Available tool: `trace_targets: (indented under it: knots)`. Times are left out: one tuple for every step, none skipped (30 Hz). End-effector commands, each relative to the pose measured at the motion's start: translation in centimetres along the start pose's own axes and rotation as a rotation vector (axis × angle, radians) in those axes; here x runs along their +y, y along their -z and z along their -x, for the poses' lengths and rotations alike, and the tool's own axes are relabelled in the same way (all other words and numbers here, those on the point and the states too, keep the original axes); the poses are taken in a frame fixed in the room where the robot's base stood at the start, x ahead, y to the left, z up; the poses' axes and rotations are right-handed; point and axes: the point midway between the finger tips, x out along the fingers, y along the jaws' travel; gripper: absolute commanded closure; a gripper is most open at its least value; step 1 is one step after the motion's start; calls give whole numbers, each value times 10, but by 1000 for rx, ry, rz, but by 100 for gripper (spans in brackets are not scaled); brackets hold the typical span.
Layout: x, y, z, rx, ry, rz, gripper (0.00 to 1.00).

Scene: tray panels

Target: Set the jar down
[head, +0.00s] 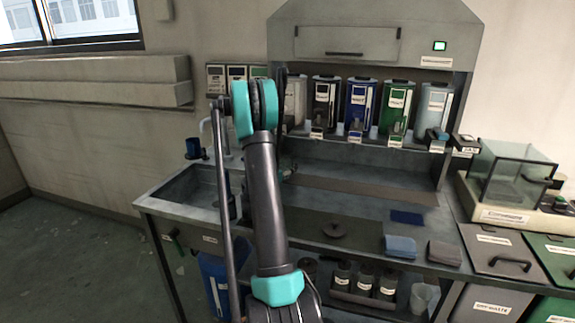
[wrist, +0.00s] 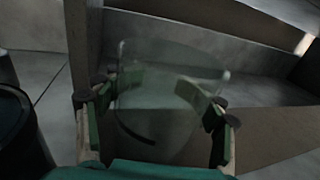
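A clear glass jar (wrist: 160,112) shows in the middle of the wrist view, see-through and faint, with a dark curved line low on it. My gripper (wrist: 162,90) has its green-padded fingers on both sides of the jar, and they appear closed on its wall. Whether the jar's base touches any surface cannot be told. In the head view my arm hides most of the gripper and the jar. The grey worktop (head: 365,232) lies beyond and to the right of my arm.
Several dispensers (head: 361,106) line the back. A sink (head: 195,188) is left; a glass-walled box (head: 512,172) is right.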

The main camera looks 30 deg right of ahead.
Motion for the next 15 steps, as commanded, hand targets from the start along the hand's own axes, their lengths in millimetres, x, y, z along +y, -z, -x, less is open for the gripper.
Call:
trace_targets:
  knots:
    - [0, 0, 0, 0, 0, 0, 27]
    - [0, 0, 0, 0, 0, 0, 24]
    - [0, 0, 0, 0, 0, 0, 19]
    - [0, 0, 0, 0, 0, 0, 18]
    - [0, 0, 0, 0, 0, 0, 18]
    - [0, 0, 0, 0, 0, 0, 18]
    - [0, 0, 0, 0, 0, 0, 18]
    - [0, 0, 0, 0, 0, 0, 18]
    - [0, 0, 0, 0, 0, 0, 18]
    - [0, 0, 0, 0, 0, 0, 18]
    - [0, 0, 0, 0, 0, 0, 18]
    - [0, 0, 0, 0, 0, 0, 18]
    - [0, -1, 0, 0, 0, 0, 18]
    - [0, -2, 0, 0, 0, 0, 18]
    - [0, -4, 0, 0, 0, 0, 18]
